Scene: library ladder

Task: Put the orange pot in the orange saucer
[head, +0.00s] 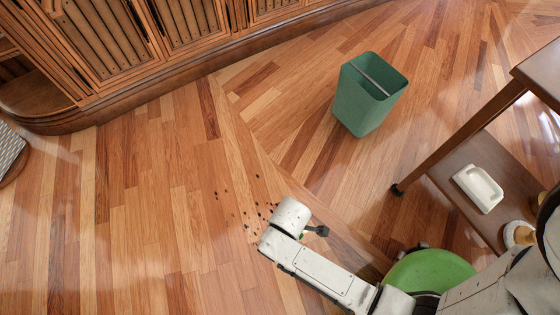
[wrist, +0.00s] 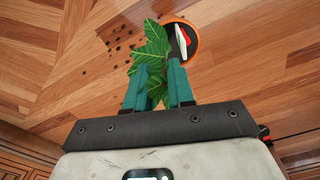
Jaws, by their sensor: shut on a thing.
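My gripper (wrist: 158,72) has teal fingers, shut with a green leafy plant (wrist: 152,50) between them. Leaves stick out past the fingertips. An orange round-rimmed thing (wrist: 196,36) lies beyond the fingertips, just right of the leaves in the wrist view. Something dark and something red and white show within its rim. In the head view my arm hides the fingers and this orange thing.
Dark crumbs (head: 246,212) are scattered on the wood floor beside my wrist. A green bin (head: 362,108) stands farther back. Wooden cabinets (head: 185,38) line the back left.

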